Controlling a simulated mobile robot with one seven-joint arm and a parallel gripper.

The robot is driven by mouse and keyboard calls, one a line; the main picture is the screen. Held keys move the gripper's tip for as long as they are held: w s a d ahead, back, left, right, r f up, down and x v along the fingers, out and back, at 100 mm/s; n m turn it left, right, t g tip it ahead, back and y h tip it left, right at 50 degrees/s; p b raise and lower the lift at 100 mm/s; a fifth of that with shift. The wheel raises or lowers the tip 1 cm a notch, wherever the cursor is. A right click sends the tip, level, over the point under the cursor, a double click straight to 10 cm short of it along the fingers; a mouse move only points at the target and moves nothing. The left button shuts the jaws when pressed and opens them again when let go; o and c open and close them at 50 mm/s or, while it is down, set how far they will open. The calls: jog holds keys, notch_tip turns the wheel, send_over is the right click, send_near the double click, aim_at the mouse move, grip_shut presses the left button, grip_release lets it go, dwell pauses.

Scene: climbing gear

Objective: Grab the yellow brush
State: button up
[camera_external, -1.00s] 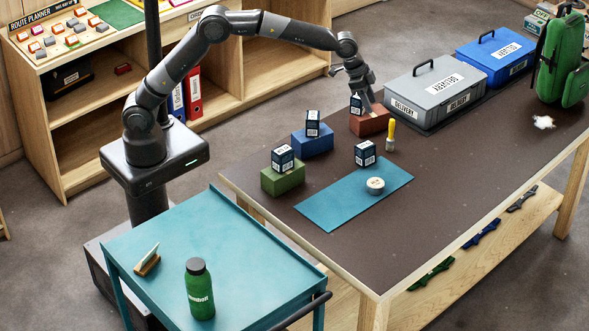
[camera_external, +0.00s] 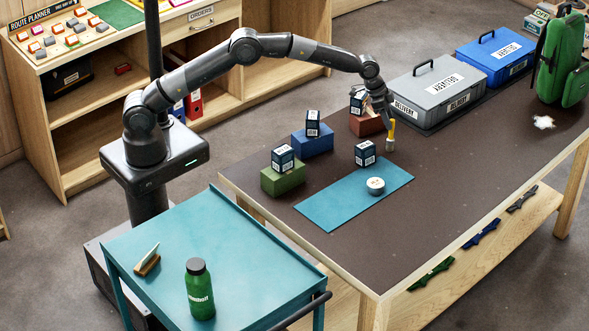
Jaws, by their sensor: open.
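The yellow brush (camera_external: 391,134) stands upright on the dark brown table, handle up, with a pale lower end. It is just right of the red block and near the teal mat's far corner. My gripper (camera_external: 388,122) points down at the brush's handle, with its fingers around or right beside the top of it; at this size I cannot tell which. The gripper is open. Part of the handle's top is hidden by the fingers.
A red block (camera_external: 365,125) with a dark box (camera_external: 357,101) on it stands close to the left of my gripper. Another dark box (camera_external: 365,153) and a round tin (camera_external: 375,186) are on the teal mat (camera_external: 325,205). The grey case (camera_external: 437,96) stands behind. The table's front right is clear.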

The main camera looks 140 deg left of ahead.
aim_at(387, 139)
jog(key=x, duration=0.4)
jog(key=shift+w+d, duration=0.1)
jog(key=shift+w, duration=0.1)
grip_shut()
